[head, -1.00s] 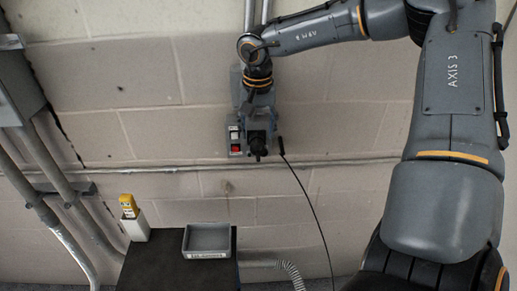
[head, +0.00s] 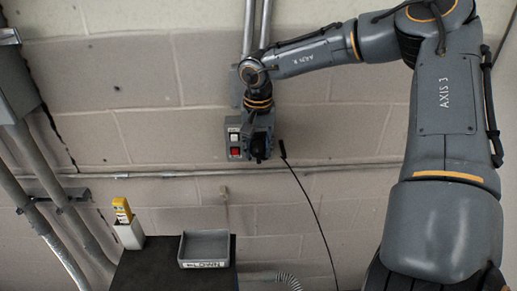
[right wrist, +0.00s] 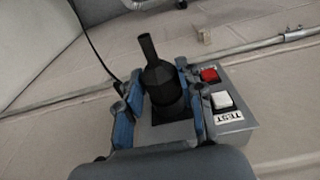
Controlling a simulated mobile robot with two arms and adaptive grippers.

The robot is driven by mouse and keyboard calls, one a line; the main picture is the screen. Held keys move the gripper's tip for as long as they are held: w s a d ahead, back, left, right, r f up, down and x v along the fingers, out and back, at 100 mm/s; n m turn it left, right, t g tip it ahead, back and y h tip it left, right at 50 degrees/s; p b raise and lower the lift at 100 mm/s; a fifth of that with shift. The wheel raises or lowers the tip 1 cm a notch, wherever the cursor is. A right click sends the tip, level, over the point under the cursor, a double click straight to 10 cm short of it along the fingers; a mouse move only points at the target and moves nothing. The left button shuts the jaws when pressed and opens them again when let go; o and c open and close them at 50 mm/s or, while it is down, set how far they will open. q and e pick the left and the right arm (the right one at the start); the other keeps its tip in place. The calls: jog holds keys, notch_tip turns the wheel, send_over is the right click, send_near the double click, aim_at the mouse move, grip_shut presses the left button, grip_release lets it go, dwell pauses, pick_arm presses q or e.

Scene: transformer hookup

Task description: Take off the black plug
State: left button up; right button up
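The black plug (right wrist: 160,84) sits in the grey wall box, its narrow tail pointing away from the box toward the top of the right wrist view. My right gripper (right wrist: 162,98) has its blue-padded fingers on either side of the plug, with a thin gap seeming to show beside it; firm contact is not visible. In the head view my right gripper (head: 260,146) is in front of the box and mostly hides the plug. My left gripper is not in view.
The box carries a red button (right wrist: 209,75) and a white button (right wrist: 222,100) beside the right finger. A black cable (head: 308,198) hangs close by. Below are a grey tray (head: 204,264) on a dark table and a yellow device (head: 122,210) in a white holder.

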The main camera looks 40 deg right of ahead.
aim_at(259, 157)
jog(key=o, duration=0.5)
grip_shut()
jog(key=shift+s+a+f, duration=0.15)
jog(key=shift+s, duration=0.1)
jog(key=shift+s+a+b, duration=0.45)
jog(key=shift+s+a, duration=0.25)
jog(key=shift+s, duration=0.05)
jog(key=shift+s+a+b, duration=0.2)
jog(key=shift+b, duration=0.1)
jog(key=shift+s, duration=0.1)
jog(key=shift+a, duration=0.1)
